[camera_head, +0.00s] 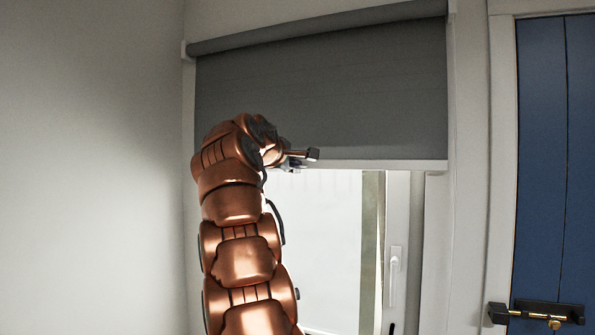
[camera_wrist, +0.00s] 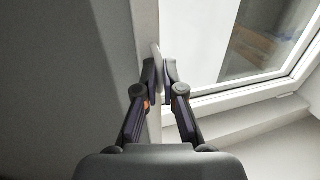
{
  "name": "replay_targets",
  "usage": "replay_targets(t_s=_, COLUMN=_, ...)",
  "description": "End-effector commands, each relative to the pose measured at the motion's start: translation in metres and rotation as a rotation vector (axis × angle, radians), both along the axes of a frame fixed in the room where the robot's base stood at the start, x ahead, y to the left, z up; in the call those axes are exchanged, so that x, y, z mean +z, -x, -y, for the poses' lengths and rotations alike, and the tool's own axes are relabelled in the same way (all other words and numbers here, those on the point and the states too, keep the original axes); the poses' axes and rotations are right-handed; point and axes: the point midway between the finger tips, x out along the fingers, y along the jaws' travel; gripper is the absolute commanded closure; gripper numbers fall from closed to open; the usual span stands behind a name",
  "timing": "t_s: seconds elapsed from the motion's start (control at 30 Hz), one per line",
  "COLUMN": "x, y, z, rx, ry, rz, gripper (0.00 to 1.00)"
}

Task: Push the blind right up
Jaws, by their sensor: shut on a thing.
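The dark grey roller blind (camera_head: 330,90) hangs partly lowered over the window, covering its upper part. Its pale bottom bar (camera_head: 390,164) runs level across the window. My gripper (camera_head: 300,159) is at the bar, left of its middle. In the wrist view the blind (camera_wrist: 60,70) fills the left side and the pale bar (camera_wrist: 147,30) runs down beside it. There my gripper (camera_wrist: 161,73) is shut with its fingertips around the bar's edge. My arm hides the left part of the bar in the head view.
Below the blind, the white-framed window (camera_head: 330,230) has a handle (camera_head: 394,275) at right. A blue door (camera_head: 545,160) with a brass and black latch (camera_head: 540,313) stands farther right. A bare wall (camera_head: 90,160) lies at left. The blind's roller (camera_head: 320,25) is at the top.

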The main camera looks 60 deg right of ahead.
Motion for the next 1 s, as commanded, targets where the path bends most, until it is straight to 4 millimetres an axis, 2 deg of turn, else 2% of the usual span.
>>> replay_targets(t_s=0.3, x=0.0080, y=-0.0048, z=-0.0036, rx=0.009, ry=0.003, rz=0.001, gripper=1.00)
replay_targets(t_s=0.77, x=0.0081, y=-0.0048, z=-0.0041, rx=0.009, ry=0.001, rz=0.000, gripper=1.00)
replay_targets(t_s=0.8, x=0.0081, y=-0.0048, z=-0.0041, rx=0.009, ry=0.001, rz=0.000, gripper=0.92)
replay_targets(t_s=1.0, x=0.0078, y=-0.0049, z=-0.0039, rx=0.009, ry=0.001, rz=0.000, gripper=0.71)
